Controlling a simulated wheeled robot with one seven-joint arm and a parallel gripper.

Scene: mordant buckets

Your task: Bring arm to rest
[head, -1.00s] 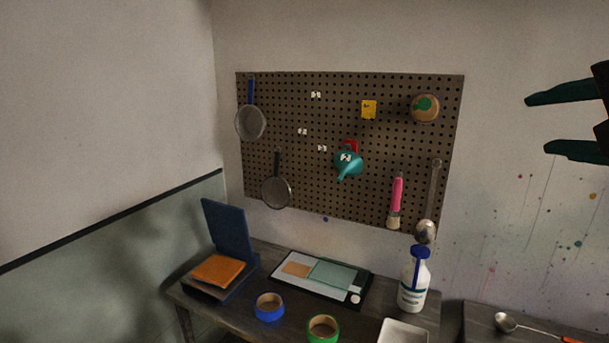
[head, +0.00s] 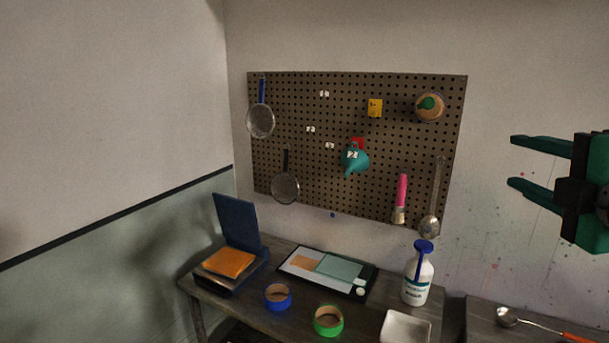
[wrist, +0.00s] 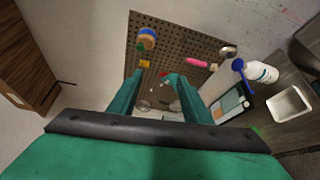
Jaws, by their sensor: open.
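My gripper (head: 512,162) is at the right edge of the head view, with its two dark green fingers apart and pointing left. It is empty and hangs in the air to the right of the pegboard (head: 300,95), above table height. In the wrist view my gripper (wrist: 152,80) has its fingers spread, with nothing between them but the distant pegboard (wrist: 185,45). Most of my arm is outside the head view.
The pegboard holds strainers (head: 261,121), a teal funnel (head: 354,160), a pink brush (head: 402,190) and a ladle (head: 430,226). The desk below carries a white bottle (head: 418,280), tape rolls (head: 277,297) and a white tray (head: 405,328). Another ladle (head: 507,317) lies at right.

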